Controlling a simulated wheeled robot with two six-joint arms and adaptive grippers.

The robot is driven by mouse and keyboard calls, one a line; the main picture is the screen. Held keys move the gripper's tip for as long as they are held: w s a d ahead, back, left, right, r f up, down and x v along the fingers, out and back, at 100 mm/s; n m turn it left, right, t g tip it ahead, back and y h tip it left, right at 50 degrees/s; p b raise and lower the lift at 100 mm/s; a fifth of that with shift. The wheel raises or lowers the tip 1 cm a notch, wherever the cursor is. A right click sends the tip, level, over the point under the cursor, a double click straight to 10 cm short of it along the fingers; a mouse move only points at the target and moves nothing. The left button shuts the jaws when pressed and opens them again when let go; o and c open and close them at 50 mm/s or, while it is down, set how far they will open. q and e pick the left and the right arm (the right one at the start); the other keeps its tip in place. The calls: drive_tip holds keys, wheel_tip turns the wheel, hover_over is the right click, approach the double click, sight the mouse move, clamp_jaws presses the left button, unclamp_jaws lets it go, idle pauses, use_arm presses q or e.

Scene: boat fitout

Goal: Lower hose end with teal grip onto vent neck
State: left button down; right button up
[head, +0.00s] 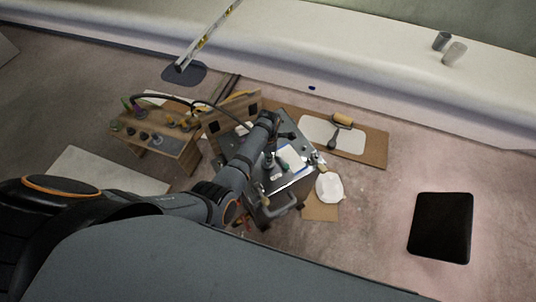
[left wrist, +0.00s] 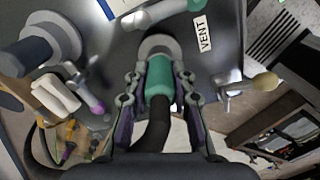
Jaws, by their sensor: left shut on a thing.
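In the left wrist view the teal grip (left wrist: 159,76) of a black hose (left wrist: 152,132) sits between the fingers of my left gripper (left wrist: 158,92), which is shut on it. A grey round fitting (left wrist: 158,46), apparently the vent neck, shows just beyond the grip's far end, beside a white VENT label (left wrist: 201,34). Whether the hose end touches or surrounds the neck I cannot tell. In the head view my left gripper (head: 272,148) is over the dark tank top (head: 302,140), with the hose end hidden. My right gripper is not in view.
Other grey fittings (left wrist: 45,42) and a valve handle (left wrist: 245,84) stand close around the grip. A wooden bench (head: 160,140) with small parts is left of the tank. A board with a roller (head: 342,120) lies behind right. The floor to the right is mostly free.

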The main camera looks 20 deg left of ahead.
use_arm(q)
drive_tip(key=shift+f, duration=0.1)
idle(0.3)
drive_tip(key=shift+f+b, duration=0.35)
drive_tip(key=shift+f, duration=0.15)
drive_tip(key=shift+c, duration=2.4)
unclamp_jaws()
drive_tip(key=shift+r, duration=0.1)
wheel_tip(320, 180, up, 8)
drive_tip(key=p, duration=0.9)
drive_tip(key=shift+r, duration=0.25)
drive_tip(key=shift+f, duration=0.1)
